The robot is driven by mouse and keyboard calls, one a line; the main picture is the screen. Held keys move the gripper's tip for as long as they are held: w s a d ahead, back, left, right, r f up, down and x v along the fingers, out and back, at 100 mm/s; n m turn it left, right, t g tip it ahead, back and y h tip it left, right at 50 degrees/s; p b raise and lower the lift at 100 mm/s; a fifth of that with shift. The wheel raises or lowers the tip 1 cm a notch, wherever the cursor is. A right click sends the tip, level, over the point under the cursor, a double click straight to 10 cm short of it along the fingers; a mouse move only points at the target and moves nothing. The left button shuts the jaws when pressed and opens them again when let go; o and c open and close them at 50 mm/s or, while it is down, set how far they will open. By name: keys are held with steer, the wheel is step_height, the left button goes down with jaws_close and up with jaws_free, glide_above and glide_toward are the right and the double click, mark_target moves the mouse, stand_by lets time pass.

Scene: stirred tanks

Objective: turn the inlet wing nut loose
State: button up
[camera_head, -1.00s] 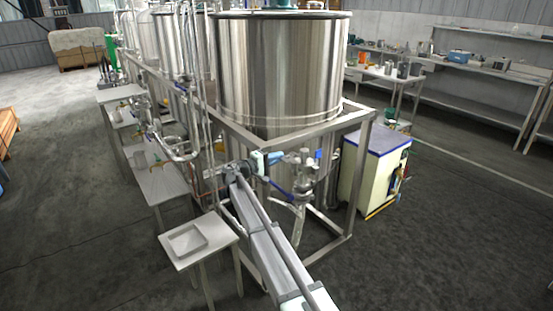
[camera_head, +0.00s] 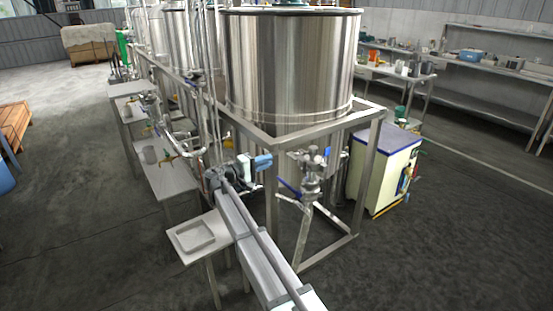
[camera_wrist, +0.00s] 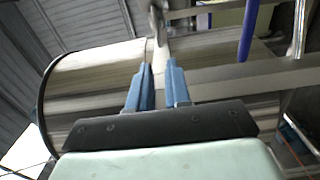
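My gripper (camera_head: 269,160) has blue fingers and is left of the metal inlet fitting (camera_head: 312,172) under the front tank, with a gap between them. In the wrist view my gripper (camera_wrist: 159,68) is open, with a narrow empty gap between the fingers. A blurred shiny metal piece (camera_wrist: 157,22) lies just beyond the fingertips, apart from them; I cannot tell surely whether it is the wing nut. The wing nut is too small to make out in the head view.
A blue handle (camera_head: 327,153) is on the fitting, and another blue bar (camera_head: 289,187) is at its lower left. The steel frame (camera_head: 372,165) surrounds it. A cream cabinet (camera_head: 375,180) stands to the right, a small table with a tray (camera_head: 196,236) to the left.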

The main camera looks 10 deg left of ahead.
steer(key=shift+v, duration=2.2)
steer(key=s+f+g+y, duration=0.3)
steer(key=s+f+y, duration=0.15)
steer(key=f, duration=0.35)
steer(key=s+f+g+y, duration=0.25)
steer(key=s+f, duration=0.25)
steer(key=f, duration=0.4)
steer(key=s+d+f+m+g+y, duration=0.1)
steer(key=s+d+f+g, duration=0.1)
steer(key=s+d+f, duration=0.45)
steer(key=s+d+f+g+y, duration=0.2)
steer(key=s+d+f+g, duration=0.15)
steer(key=s+f, duration=0.6)
steer(key=s+d+f+m+g+y, duration=0.1)
steer(key=s+d+f+m+g, duration=0.1)
steer(key=s+d+f, duration=0.5)
steer(key=s+d+f+m+g+y, duration=0.1)
steer(key=s+d+f+m+g, duration=0.2)
steer(key=s+d, duration=1.1)
steer(key=s+d+f+m+g, duration=0.3)
steer(key=s+d+f, duration=0.7)
steer(key=s, duration=0.3)
steer(key=shift+s+d+f+g+y, duration=0.3)
steer(key=shift+s+d+f+y, duration=0.05)
steer(key=shift+s+f+y, duration=0.05)
